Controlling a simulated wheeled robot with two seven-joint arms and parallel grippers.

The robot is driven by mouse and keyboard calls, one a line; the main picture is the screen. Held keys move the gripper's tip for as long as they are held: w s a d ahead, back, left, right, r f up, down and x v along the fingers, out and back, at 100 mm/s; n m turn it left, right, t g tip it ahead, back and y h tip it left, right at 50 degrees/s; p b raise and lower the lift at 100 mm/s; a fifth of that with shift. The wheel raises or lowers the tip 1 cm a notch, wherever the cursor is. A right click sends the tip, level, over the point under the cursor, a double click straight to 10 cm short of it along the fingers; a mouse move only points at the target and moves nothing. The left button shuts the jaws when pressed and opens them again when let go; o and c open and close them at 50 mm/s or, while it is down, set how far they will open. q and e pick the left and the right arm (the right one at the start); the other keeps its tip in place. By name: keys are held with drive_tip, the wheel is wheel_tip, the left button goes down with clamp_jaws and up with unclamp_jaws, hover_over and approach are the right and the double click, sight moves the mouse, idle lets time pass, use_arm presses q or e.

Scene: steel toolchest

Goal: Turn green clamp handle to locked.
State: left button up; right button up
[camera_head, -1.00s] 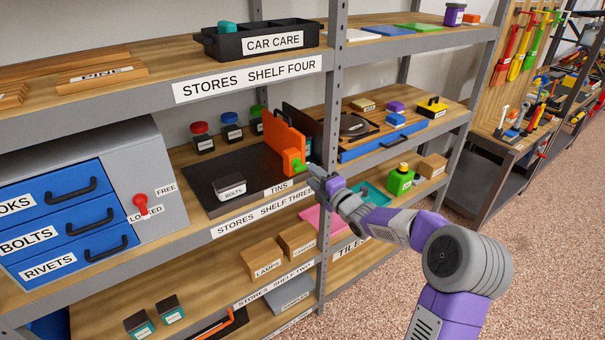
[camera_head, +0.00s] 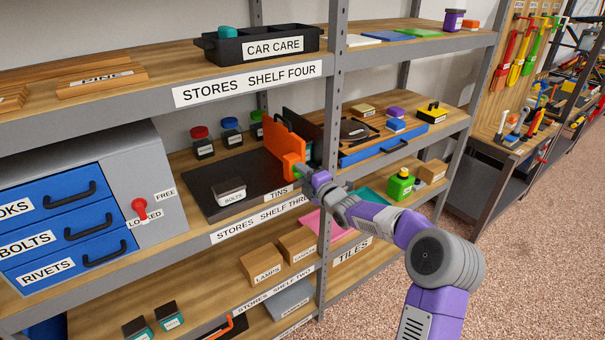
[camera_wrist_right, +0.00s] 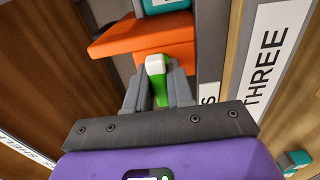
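The orange clamp (camera_head: 286,146) stands upright at the right end of the black tins tray on shelf three. Its green handle (camera_head: 297,172) is mostly hidden by my right gripper (camera_head: 305,174) in the head view. In the right wrist view the green handle (camera_wrist_right: 159,90) has a pale tip and lies between the two grey fingers of my right gripper (camera_wrist_right: 158,88). The fingers sit close on both sides of it and look shut on it. The orange clamp body (camera_wrist_right: 150,38) is just beyond. My left gripper is not in view.
A black tray (camera_head: 232,182) with a bolts tin (camera_head: 229,189) is left of the clamp. A steel shelf post (camera_head: 331,130) rises just right of it. A blue-drawer chest (camera_head: 160,170) with a red handle is further left. The shelf four edge (camera_head: 250,82) runs above.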

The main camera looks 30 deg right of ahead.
clamp_jaws()
drive_tip(key=shift+m, duration=0.3)
drive_tip(key=m+p, duration=0.1)
drive_tip(key=m, duration=0.3)
drive_tip(key=m+p, duration=0.1)
drive_tip(key=m, duration=0.2)
drive_tip(key=shift+m, duration=0.4)
drive_tip(key=m+p, duration=0.1)
drive_tip(key=m, duration=0.3)
drive_tip(key=shift+m+p, duration=0.3)
drive_tip(key=shift+p, duration=0.1)
drive_tip(key=shift+m+p, duration=1.05)
drive_tip(key=shift+m, duration=1.45)
